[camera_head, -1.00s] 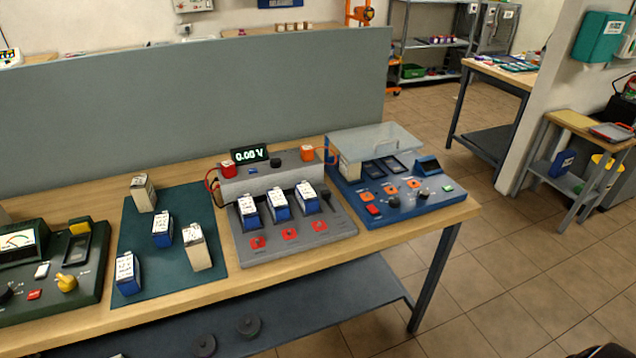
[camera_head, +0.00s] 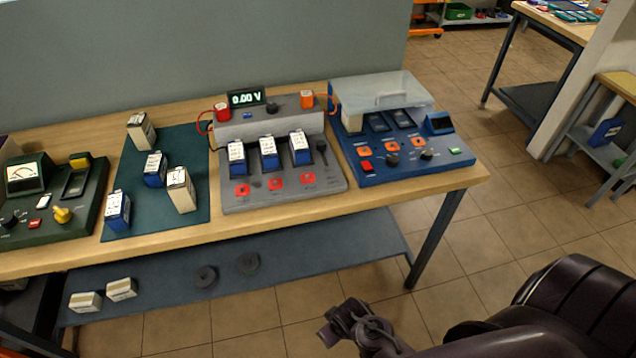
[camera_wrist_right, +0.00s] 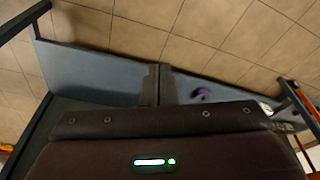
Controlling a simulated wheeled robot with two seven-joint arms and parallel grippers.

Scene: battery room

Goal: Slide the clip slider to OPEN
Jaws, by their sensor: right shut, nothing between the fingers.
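The grey battery station (camera_head: 235,200) stands on the bench with a display (camera_head: 246,97) reading 0.00 V. Three blue-and-white batteries sit in its slots, with a red square marking below each. A red block (camera_head: 222,113) and an orange block (camera_head: 307,99) with wires stand on its raised back. A small black part (camera_head: 272,108) lies between them, and a dark lever (camera_head: 321,147) is at the right. I cannot tell which part is the clip slider, or read its labels. My right gripper (camera_head: 334,328) is shut and empty, in front of the bench and apart from the station. Its fingers (camera_wrist_right: 159,84) show in the wrist view.
A blue device (camera_head: 405,170) with a clear cover stands right of the station. A green mat (camera_head: 150,212) with several batteries and a green meter unit (camera_head: 60,225) are to the left. A lower shelf (camera_head: 320,249) holds dark discs and two small boxes.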

